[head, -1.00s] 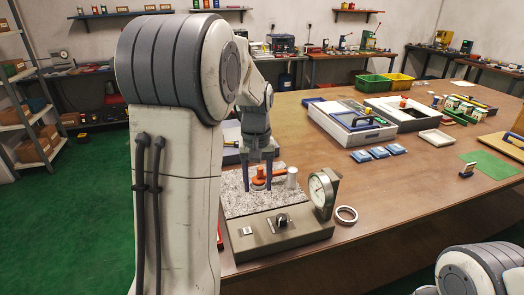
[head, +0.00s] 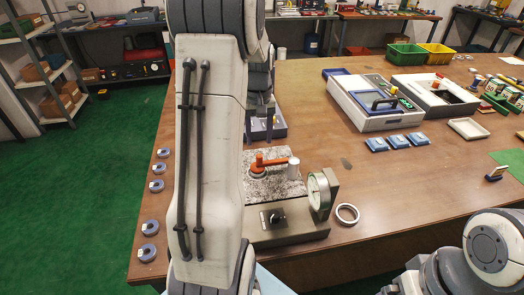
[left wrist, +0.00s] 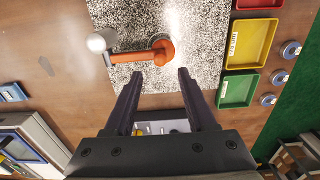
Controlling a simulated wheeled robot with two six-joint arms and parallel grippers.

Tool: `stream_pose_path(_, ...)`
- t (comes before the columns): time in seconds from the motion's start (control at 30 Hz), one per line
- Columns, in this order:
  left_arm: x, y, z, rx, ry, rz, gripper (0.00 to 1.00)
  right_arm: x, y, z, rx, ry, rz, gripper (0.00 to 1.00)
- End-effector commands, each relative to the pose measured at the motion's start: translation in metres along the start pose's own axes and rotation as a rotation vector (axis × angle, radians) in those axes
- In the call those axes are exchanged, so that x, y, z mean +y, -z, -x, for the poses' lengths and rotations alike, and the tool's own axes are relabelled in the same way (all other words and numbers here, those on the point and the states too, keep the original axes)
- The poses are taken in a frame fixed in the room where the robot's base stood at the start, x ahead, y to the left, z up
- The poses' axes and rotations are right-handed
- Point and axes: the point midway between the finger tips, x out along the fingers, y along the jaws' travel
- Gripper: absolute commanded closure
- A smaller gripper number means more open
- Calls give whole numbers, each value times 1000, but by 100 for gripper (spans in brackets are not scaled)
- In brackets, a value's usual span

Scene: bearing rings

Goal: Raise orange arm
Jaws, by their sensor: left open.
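The orange arm (head: 276,161) lies level over a speckled plate (head: 283,188), with its round hub at the left and its other end at a pale upright post (head: 293,169). In the left wrist view the orange arm (left wrist: 138,56) and its hub (left wrist: 163,51) are just beyond my fingertips. The pale post's round top (left wrist: 97,42) is beside its left end. My left gripper (head: 261,136) is open and empty. Its two fingers (left wrist: 157,76) point toward the hub, apart from it as far as I can see. My right gripper is outside the frames.
A dial gauge (head: 320,195) stands right of the plate on a grey base (head: 290,231). A bearing ring (head: 347,213) lies beside it. Several rings (head: 153,186) line the table's left edge. A green tray (left wrist: 238,89) lies near the plate. The table centre is clear.

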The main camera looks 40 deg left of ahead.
Motion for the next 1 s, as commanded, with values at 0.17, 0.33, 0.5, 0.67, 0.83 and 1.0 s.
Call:
stream_pose_path(0.17, 0, -1, -35, -5, 2, -1, 44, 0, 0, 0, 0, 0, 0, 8)
stream_pose_path(0.33, 1, -1, -57, -4, 1, -2, 44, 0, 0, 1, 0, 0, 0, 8)
stream_pose_path(0.5, 2, -1, -66, -1, 0, -4, 44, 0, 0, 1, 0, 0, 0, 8)
stream_pose_path(0.67, 2, -1, -66, 0, 0, -4, 44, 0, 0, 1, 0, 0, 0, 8)
stream_pose_path(0.83, 2, -1, -66, 0, 0, -4, 74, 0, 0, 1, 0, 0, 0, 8)
stream_pose_path(1.0, 2, -1, -66, 0, 0, -4, 100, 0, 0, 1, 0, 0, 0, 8)
